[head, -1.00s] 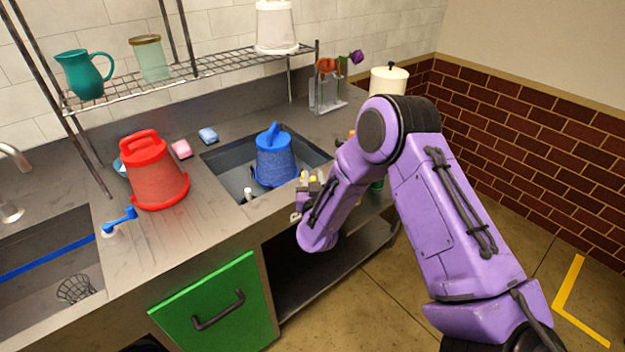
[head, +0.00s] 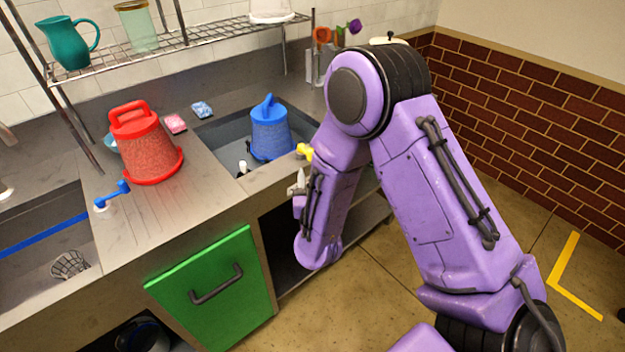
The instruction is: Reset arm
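My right arm (head: 420,170), purple with black joints, comes in from the lower right and bends down in front of the counter. Its wrist end (head: 318,245) hangs by the counter's front edge, above the open lower shelf. A small grey part, perhaps of my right gripper (head: 297,186), shows at the left side of the forearm. The forearm hides most of it, so I cannot see whether the fingers are open or shut. I see nothing clearly held. My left arm and gripper are out of view.
A blue bucket (head: 270,132) stands in the right sink; a red one (head: 146,150) stands on the counter (head: 190,195). A small yellow item (head: 304,151) is close to my forearm. A green door (head: 212,290) is below. A wire shelf (head: 205,36) holds a teal pitcher (head: 68,44).

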